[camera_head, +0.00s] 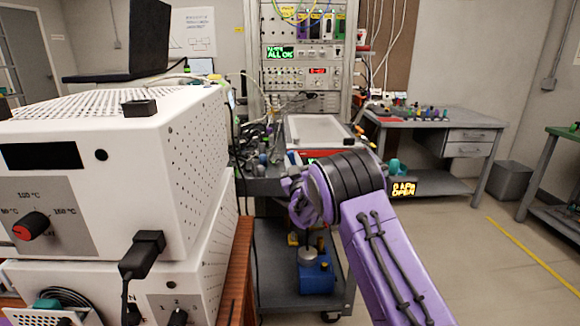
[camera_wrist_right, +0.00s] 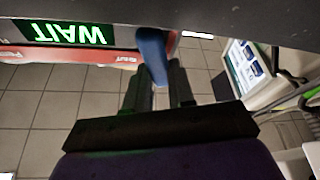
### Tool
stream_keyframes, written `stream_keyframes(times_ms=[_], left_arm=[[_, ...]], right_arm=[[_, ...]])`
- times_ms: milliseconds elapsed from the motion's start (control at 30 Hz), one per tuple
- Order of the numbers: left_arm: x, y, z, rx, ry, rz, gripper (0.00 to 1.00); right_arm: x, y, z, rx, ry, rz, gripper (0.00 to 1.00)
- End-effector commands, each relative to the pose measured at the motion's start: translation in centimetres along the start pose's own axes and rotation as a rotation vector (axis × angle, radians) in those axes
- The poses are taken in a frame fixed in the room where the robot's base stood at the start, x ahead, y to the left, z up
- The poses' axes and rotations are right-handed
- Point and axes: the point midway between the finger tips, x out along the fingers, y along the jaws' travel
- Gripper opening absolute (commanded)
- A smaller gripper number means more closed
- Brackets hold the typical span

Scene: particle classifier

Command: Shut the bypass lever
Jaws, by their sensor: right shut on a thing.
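My right arm (camera_head: 345,190) reaches from the lower right to the cart in the middle of the head view. Its fingertips are hidden there behind the wrist. In the right wrist view my right gripper (camera_wrist_right: 160,82) has its two fingers around the lower end of a blue lever handle (camera_wrist_right: 151,48), and it is shut on it. I take this handle to be the bypass lever. The lever's pivot is hidden. My left gripper is not in view.
White oven-like boxes (camera_head: 140,180) fill the left side. A red-fronted device with a "WAIT" display (camera_wrist_right: 68,33) is close to the gripper. A blue pump (camera_head: 316,277) stands on the cart's lower shelf. A grey bench (camera_head: 440,125) is at right; the floor before it is clear.

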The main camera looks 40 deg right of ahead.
Motion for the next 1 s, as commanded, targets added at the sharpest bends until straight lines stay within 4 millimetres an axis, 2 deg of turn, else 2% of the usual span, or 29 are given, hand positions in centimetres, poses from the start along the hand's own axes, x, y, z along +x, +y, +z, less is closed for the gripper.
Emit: stream_keyframes(times_ms=[200,500,1000], left_arm=[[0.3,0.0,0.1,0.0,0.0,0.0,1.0],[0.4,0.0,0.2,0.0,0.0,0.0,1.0],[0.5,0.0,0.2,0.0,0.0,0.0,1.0]], right_arm=[[-0.1,0.5,0.2,0.155,-0.003,0.063,0.0],[-0.2,1.1,0.4,0.293,-0.004,0.12,0.0],[-0.3,1.2,0.5,0.343,-0.006,0.14,0.0]])
